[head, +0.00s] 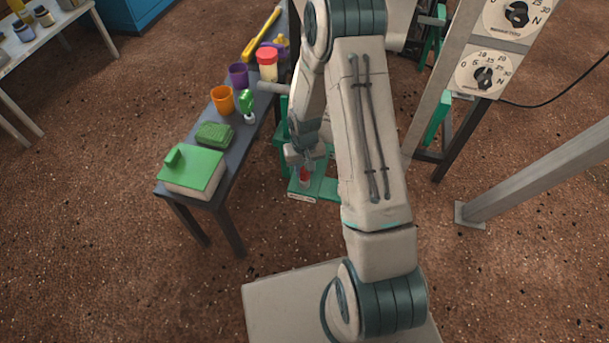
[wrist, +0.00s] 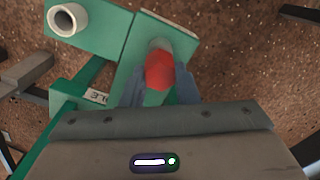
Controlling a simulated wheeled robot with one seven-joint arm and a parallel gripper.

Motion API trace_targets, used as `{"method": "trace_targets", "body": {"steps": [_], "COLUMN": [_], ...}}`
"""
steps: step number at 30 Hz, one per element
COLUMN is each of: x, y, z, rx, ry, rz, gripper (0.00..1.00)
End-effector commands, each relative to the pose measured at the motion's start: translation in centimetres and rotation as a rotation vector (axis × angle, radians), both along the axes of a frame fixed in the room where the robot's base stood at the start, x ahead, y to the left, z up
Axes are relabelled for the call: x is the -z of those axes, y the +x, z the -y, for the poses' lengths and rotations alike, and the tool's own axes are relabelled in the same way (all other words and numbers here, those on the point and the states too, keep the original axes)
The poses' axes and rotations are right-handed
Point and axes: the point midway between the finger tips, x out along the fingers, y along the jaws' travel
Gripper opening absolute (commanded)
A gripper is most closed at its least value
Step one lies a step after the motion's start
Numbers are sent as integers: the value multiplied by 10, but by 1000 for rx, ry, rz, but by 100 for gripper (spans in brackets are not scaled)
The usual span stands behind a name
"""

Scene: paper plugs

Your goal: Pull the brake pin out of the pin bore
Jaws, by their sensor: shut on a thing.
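The brake pin (wrist: 160,72) has a red head. In the wrist view it stands between the two fingers of my gripper (wrist: 161,90), which is shut on it. A pale grey rim, which looks like the pin bore (wrist: 160,45), shows just beyond the red head on a green plate (wrist: 125,62). I cannot tell how deep the pin sits. In the head view my gripper (head: 305,163) is above the green plate, with the red head (head: 304,175) just below it. The lower part of the pin is hidden.
A second, empty pale tube (wrist: 68,19) stands on the green frame to the left. A dark bench (head: 240,150) with cups, a green-lidded box (head: 192,170) and other items is left of my arm. A metal post with dials (head: 484,72) stands to the right.

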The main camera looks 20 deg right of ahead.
Motion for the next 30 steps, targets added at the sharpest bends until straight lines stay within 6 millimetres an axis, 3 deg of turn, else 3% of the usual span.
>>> {"method": "trace_targets", "body": {"steps": [30], "x": [-27], "y": [0], "z": [0], "rx": [0], "ry": [0], "rz": [0], "gripper": [0]}}
